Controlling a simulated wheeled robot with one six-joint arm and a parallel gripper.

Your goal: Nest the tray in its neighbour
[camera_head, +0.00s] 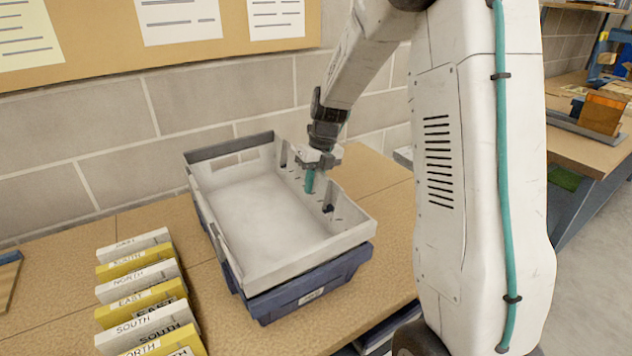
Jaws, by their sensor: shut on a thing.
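A light grey tray (262,210) sits on or just above a dark blue tray (300,291) on the wooden bench. The grey tray is slightly turned and offset, so the blue tray shows along its left and front sides. The inside of the grey tray looks empty. My gripper (310,180), with teal fingers, is shut on the grey tray's right wall near the middle. The far finger and the exact contact are partly hidden. I cannot tell how far the grey tray sits inside the blue one.
A row of white and yellow labelled blocks (145,290) stands left of the trays on the bench (240,335). A block wall (190,100) with a notice board (110,45) rises behind. Another bench (595,150) with items stands at the right.

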